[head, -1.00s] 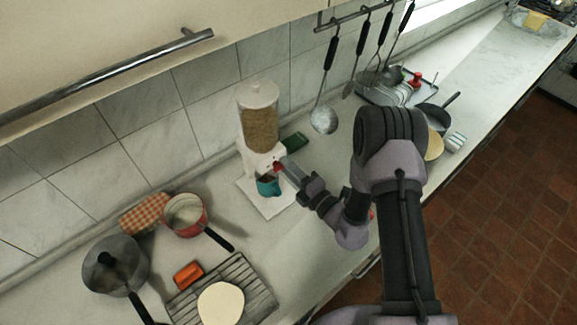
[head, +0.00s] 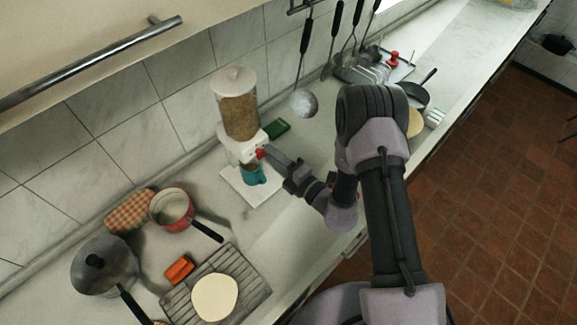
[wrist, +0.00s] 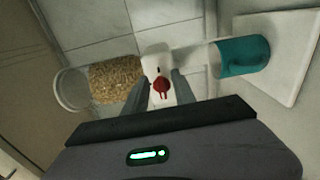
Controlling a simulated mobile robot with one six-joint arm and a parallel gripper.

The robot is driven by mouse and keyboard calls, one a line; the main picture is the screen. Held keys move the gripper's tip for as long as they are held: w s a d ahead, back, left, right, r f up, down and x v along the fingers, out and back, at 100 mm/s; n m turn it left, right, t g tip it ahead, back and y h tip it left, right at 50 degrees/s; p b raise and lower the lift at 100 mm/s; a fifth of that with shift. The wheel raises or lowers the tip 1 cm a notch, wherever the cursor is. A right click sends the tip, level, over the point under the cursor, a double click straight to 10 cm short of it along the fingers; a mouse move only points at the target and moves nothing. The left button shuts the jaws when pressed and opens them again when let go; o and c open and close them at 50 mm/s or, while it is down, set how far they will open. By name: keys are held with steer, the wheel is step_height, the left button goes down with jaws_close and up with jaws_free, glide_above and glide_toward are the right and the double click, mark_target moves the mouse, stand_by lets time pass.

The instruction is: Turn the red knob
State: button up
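The cereal dispenser (head: 238,105) stands on the counter against the tiled wall, with a white lid and brown grains inside. Its red knob (head: 260,153) is on the front of the white base. In the wrist view the dispenser (wrist: 115,78) lies sideways and the red knob (wrist: 161,89) shows between my two grey fingers. My gripper (wrist: 162,92) is open, with one finger on each side of the knob and a visible gap to it. In the head view my gripper (head: 268,154) is right at the knob. A teal cup (head: 252,176) stands below the spout.
A white board (head: 268,190) lies under the cup. A green block (head: 278,128) lies right of the dispenser. A red pot (head: 173,208), a grey lidded pot (head: 103,265), an orange block (head: 179,269) and a wire rack (head: 255,287) are at the left. Utensils hang behind; a ladle (head: 303,102) is nearest.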

steer(key=v, duration=1.6)
steer(key=shift+s+d+b, duration=0.25)
steer(key=shift+b, duration=0.05)
steer(key=shift+a+r, duration=0.1)
steer(key=s+a+r+n+g+b, duration=0.3)
steer(key=s+n+g+b, duration=0.3)
steer(key=n, duration=0.6)
steer(key=s+a+r+n+g+b, duration=0.3)
steer(key=s+a+r+n+g, duration=0.15)
steer(key=n+g, duration=0.5)
steer(key=s+d+f+n+t+h+b, duration=0.3)
steer(key=s+d+f+n+h+b, duration=0.25)
steer(key=n, duration=0.65)
steer(key=w+d+r+n+t+h+b, duration=0.2)
steer(key=d+r+n+t+h+b, duration=0.2)
steer(key=d+r+n+t+h, duration=0.1)
steer(key=d+n+t+h, duration=0.1)
steer(key=d, duration=0.1)
steer(key=shift+w+d, duration=0.25)
steer(key=shift+d, duration=0.1)
